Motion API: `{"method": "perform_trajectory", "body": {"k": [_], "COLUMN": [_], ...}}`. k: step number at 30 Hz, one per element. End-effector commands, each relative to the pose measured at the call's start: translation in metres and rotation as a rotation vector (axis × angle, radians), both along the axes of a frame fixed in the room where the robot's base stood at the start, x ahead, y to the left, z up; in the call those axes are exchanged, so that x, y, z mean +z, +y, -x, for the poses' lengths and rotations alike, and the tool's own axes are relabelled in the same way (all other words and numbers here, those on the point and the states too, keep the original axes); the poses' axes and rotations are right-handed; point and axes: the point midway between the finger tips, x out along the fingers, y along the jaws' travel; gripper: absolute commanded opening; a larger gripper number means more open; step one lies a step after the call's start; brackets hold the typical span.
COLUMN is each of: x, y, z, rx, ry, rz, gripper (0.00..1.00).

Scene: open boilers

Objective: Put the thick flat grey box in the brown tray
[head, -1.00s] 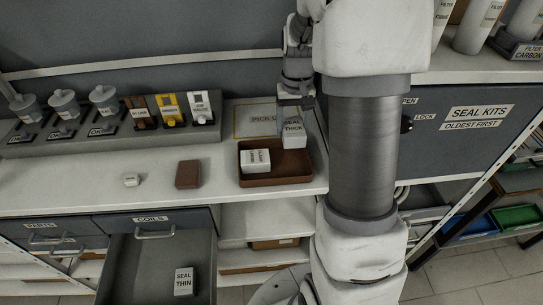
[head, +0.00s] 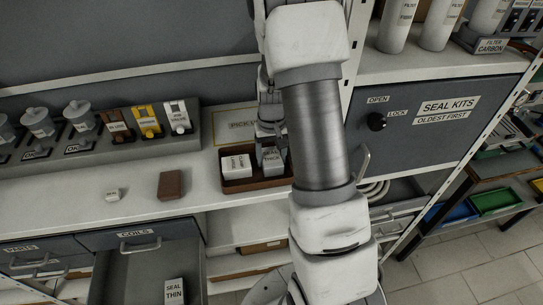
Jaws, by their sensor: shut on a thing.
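The thick flat grey box (head: 273,160), labelled "SEAL THICK", is at the right part of the brown tray (head: 240,185) in the head view. My gripper (head: 270,143) is above it, pointing down, and is shut on its top. The box's lower part is within the tray's outline; I cannot tell whether it touches the tray floor. A white labelled box (head: 236,166) lies in the tray's left part. My arm hides the tray's right end and part of the gripper.
A brown block (head: 171,184) and a small white labelled piece (head: 113,195) lie on the counter left of the tray. Below, an open drawer (head: 140,262) holds a "SEAL THIN" box (head: 174,291). A rack of switches (head: 150,140) stands behind. The "SEAL KITS" cabinet (head: 440,125) is at right.

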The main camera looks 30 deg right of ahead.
Motion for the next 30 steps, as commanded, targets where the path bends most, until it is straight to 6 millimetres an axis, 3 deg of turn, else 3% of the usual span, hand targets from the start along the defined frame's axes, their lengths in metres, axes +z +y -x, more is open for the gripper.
{"method": "perform_trajectory", "body": {"k": [4,5,6,20,30], "x": [-0.005,-0.004,-0.003,0.006,0.074], "y": [0.0,0.0,0.0,0.0,0.0], "z": [0.0,0.0,0.0,-0.001,-0.001], "rx": [0.0,0.0,0.0,0.001,0.0], "ry": [0.0,0.0,0.0,-0.004,-0.006], "rz": [0.0,0.0,0.0,0.001,0.002], "gripper": [0.1,0.73,0.8,0.82,0.82]}}
